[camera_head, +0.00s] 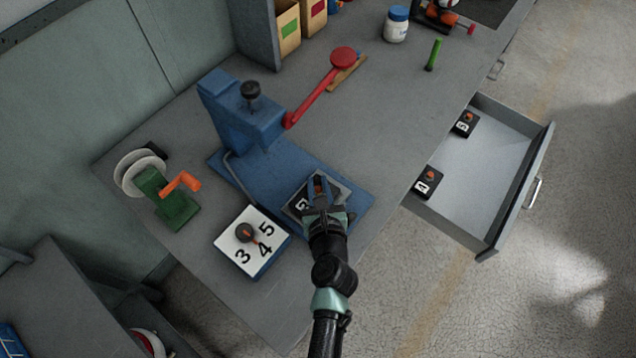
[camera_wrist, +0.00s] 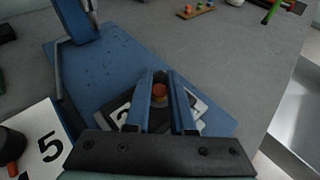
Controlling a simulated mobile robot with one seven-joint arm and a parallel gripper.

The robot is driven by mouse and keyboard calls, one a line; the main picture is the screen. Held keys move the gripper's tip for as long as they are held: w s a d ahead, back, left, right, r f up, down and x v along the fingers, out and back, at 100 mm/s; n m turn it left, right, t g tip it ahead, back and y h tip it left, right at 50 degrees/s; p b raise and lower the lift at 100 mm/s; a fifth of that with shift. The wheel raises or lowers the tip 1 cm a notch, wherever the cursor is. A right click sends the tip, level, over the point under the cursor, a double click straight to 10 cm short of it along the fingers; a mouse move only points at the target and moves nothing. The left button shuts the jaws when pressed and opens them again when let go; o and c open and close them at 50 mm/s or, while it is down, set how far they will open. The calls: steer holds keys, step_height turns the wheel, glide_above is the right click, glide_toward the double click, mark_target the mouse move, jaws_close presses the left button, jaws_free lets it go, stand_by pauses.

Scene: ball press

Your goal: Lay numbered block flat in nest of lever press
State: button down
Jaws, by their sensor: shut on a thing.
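The blue lever press (camera_head: 248,115) stands on the bench, its red lever (camera_head: 318,92) raised to the upper right. Its grey nest plate (camera_head: 345,188) lies on the blue base, mostly under my gripper. My gripper (camera_head: 319,186) is shut on the orange knob (camera_wrist: 160,91) of a dark numbered block (camera_head: 302,205). The block is at the nest, and its white label (camera_wrist: 121,113) is partly covered by my fingers, so I cannot read the number surely. I cannot tell whether the block rests fully flat.
A dial board (camera_head: 236,258) marked 3, 4, 5 sits left of the nest. An open drawer (camera_head: 490,165) at right holds blocks 4 (camera_head: 428,183) and 5 (camera_head: 465,124).

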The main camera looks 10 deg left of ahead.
steer(key=shift+f+b, duration=0.55)
steer(key=shift+f, duration=0.15)
steer(key=c, duration=0.7)
jaws_free()
steer(key=shift+s, duration=0.1)
steer(key=v, duration=1.2)
steer(key=shift+s+d+r, duration=0.15)
steer(key=shift+s+r, duration=0.1)
